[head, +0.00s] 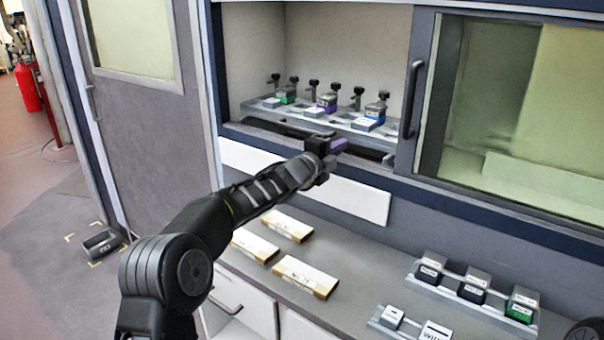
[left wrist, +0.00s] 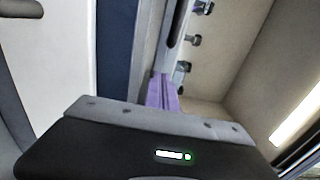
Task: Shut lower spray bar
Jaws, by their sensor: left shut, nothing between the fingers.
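Several black valve handles (head: 358,93) stand in a row on a grey stepped panel (head: 268,104) inside the open bay of the cabinet. Green, purple (head: 327,102) and blue (head: 375,111) blocks sit among them. I cannot tell which handle belongs to the lower spray bar. My left gripper (head: 338,145) is shut and empty at the front edge of the bay, in front of and below the row, apart from the handles. Its purple fingers show in the left wrist view (left wrist: 162,92), with some handles (left wrist: 193,40) beyond. My right gripper is out of view.
A sliding glass door with a dark vertical handle (head: 411,100) stands right of the bay. A white panel (head: 345,194) lies below the bay's sill. The grey counter holds several cardboard boxes (head: 306,277) and a rack (head: 448,294) of small blocks. Its middle is clear.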

